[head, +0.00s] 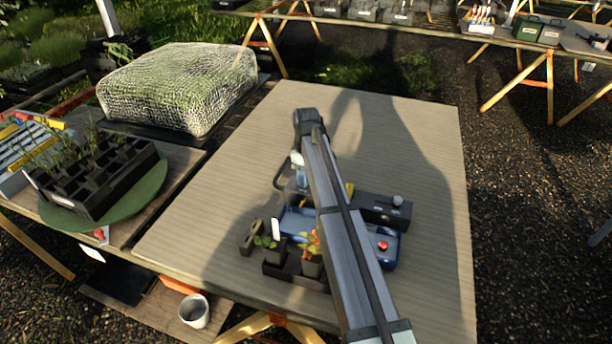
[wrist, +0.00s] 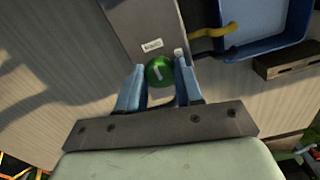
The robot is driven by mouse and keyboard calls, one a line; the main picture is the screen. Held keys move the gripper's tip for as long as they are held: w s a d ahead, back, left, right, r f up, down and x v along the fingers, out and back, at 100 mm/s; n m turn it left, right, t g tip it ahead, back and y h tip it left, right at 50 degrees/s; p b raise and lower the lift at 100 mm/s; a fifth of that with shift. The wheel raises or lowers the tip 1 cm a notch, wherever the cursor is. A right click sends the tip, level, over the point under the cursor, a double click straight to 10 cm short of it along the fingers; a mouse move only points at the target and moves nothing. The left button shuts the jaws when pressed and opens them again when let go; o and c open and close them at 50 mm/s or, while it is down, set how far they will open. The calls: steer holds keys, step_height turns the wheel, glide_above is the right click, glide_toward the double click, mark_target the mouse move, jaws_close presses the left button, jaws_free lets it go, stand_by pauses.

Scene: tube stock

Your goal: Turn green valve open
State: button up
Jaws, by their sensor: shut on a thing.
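The green valve (wrist: 159,71) is a round green knob with a pale mark on its top, seen in the wrist view at the end of a dark grey box (wrist: 140,22) with a small white label. My gripper (wrist: 160,88) has its two blue fingers on either side of the knob, shut on it. In the head view the dark box (head: 384,210) lies on the table, partly behind my arm. The green knob is hidden there. My gripper (head: 297,160) shows only in part beside the arm.
A blue tray (head: 388,262) with a red knob lies on the table, and a yellow hose (wrist: 210,31) runs from the box to it. Potted seedlings (head: 310,262) stand in front. The table's far part (head: 400,125) is clear. A seedling tray (head: 95,180) stands on the left bench.

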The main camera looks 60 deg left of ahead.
steer(key=o, duration=1)
steer(key=shift+o, duration=0.2)
step_height(320, 180, up, 14)
steer(key=shift+f, duration=0.15)
stand_by(0.5)
